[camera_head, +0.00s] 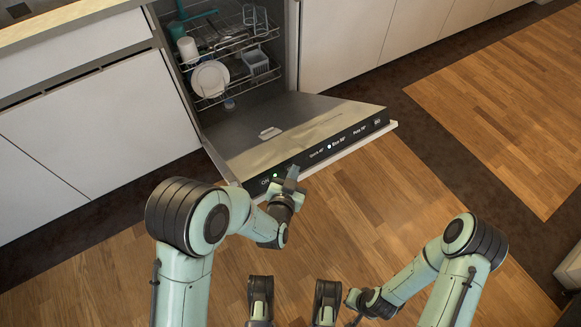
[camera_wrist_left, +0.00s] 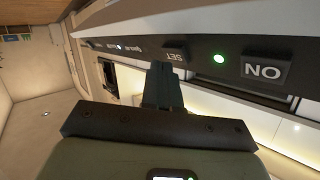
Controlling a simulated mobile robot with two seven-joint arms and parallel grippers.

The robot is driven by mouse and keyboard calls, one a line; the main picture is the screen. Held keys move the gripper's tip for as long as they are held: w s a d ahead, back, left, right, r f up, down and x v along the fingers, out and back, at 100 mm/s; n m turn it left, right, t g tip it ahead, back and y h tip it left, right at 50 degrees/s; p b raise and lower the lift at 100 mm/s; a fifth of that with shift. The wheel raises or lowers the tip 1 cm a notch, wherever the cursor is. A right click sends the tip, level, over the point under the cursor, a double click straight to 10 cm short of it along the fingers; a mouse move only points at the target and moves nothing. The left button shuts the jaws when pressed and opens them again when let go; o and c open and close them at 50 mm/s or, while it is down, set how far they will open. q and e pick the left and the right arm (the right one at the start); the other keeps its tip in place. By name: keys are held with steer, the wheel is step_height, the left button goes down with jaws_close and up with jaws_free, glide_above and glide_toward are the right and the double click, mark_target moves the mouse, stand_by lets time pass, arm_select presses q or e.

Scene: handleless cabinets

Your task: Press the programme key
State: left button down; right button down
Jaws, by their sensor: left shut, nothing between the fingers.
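The dishwasher door (camera_head: 270,135) is folded down, with a dark control strip (camera_head: 350,136) along its edge. The strip has an ON key, which also shows in the left wrist view (camera_wrist_left: 265,71), a lit green lamp (camera_wrist_left: 219,58), a SET key (camera_wrist_left: 176,53), and programme names; a white lamp (camera_head: 329,146) is lit beside Eco. My left gripper (camera_head: 291,182) is shut and empty at the strip, hiding the SET key in the head view. In the left wrist view its fingertips (camera_wrist_left: 164,70) are right at the SET key; I cannot tell whether they touch. My right gripper (camera_head: 354,299) is low, its jaws unclear.
The open dishwasher holds racks (camera_head: 235,60) with a white plate (camera_head: 210,79), a cup (camera_head: 187,50) and a grey basket (camera_head: 255,62). White handleless cabinets (camera_head: 100,125) stand on both sides. The wooden floor (camera_head: 430,165) to the right of the door is clear.

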arm_select(q)
steer(key=shift+w+a+f, duration=0.25)
steer(key=shift+w+f, duration=0.05)
steer(key=shift+w, duration=0.05)
stand_by(0.7)
stand_by(0.4)
steer(key=shift+s+d+r+p, duration=0.3)
steer(key=shift+s+d+r, duration=0.15)
steer(key=shift+s, duration=0.1)
steer(key=s+d+r+p, duration=0.2)
steer(key=s+r, duration=0.1)
steer(key=shift+s+d+p, duration=0.15)
steer(key=shift+s+p, duration=0.05)
steer(key=shift+p, duration=0.2)
steer(key=shift+f, duration=0.1)
stand_by(0.8)
